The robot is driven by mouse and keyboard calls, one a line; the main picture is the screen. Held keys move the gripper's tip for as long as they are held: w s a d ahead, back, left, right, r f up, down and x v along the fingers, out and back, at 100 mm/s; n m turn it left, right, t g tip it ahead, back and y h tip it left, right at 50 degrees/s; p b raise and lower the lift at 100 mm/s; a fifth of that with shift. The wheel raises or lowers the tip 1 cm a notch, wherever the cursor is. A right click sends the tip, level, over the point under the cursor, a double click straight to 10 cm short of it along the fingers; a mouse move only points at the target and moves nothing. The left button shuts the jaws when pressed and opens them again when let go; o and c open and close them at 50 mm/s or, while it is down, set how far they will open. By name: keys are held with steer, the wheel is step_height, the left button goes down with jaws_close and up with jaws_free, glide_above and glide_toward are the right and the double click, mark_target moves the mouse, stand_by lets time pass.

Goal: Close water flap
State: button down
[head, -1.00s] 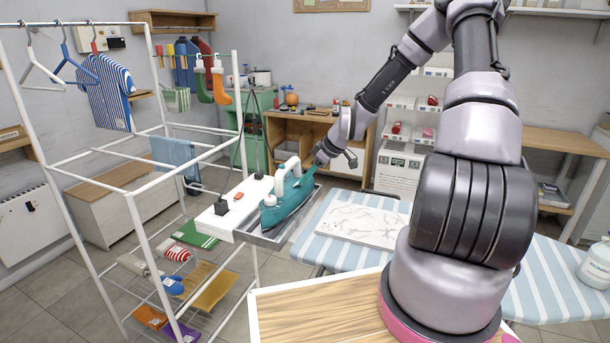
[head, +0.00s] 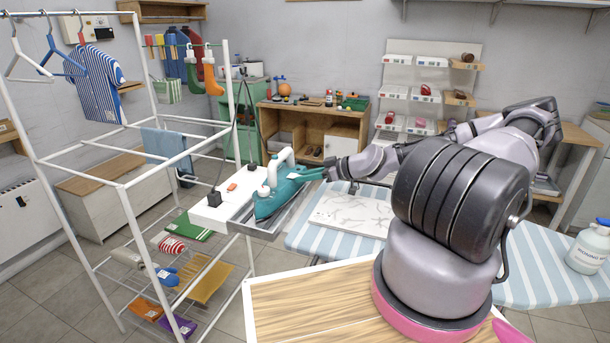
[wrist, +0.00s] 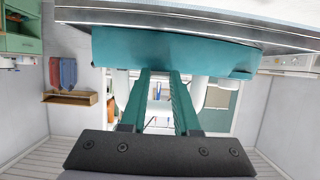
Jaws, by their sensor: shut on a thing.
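The teal steam iron (head: 277,200) with a white handle rests on its metal tray at the end of the white board. In the wrist view the iron (wrist: 180,50) fills the upper middle and appears upside down. My gripper (head: 308,174) reaches in from the right, at the iron's front end. Its two teal fingers (wrist: 160,74) touch the iron's body and are shut on part of it, with a gap between them. The water flap cannot be told apart from the teal body, and the fingertips hide the contact spot.
The white board (head: 225,208) carries a dark plug and a red switch beside the iron. A white drying rack (head: 125,185) stands close on the left. A striped ironing board (head: 540,270) lies below my arm, with a white bottle (head: 588,247) at right.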

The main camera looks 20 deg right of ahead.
steer(key=shift+s+f, duration=0.1)
steer(key=shift+f, duration=0.15)
stand_by(0.4)
steer(key=c, duration=0.6)
jaws_free()
steer(key=shift+c, duration=0.2)
steer(key=v, duration=1)
steer(key=shift+s+d, duration=0.2)
steer(key=shift+d, duration=0.15)
